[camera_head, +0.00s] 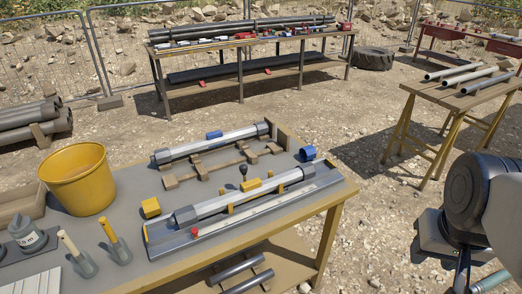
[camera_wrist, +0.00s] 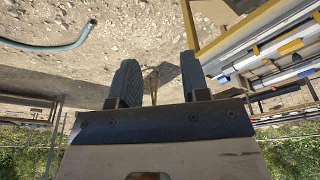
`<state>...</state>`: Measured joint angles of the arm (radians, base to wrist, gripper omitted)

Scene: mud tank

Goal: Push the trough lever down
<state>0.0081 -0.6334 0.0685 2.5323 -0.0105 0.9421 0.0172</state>
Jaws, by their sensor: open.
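A long grey trough (camera_head: 285,205) lies along the front right of the near table, with a grey pipe (camera_head: 235,202) in it. A short upright lever with a black knob (camera_head: 243,170) stands behind the pipe, near a yellow block (camera_head: 250,185). A small red knob (camera_head: 194,233) sits at the trough's front left. My gripper (camera_wrist: 159,80) is open and empty, its two dark fingers apart over gravel. In the head view it is at the right, off the table and well away from the lever. I cannot make out the lever in the wrist view.
A second pipe rack (camera_head: 215,158) with a blue block (camera_head: 214,134) lies behind the trough. A yellow bucket (camera_head: 77,178), two handled tools (camera_head: 115,240) and a blue ring (camera_head: 307,154) are also on the table. Open gravel lies between my arm and the table.

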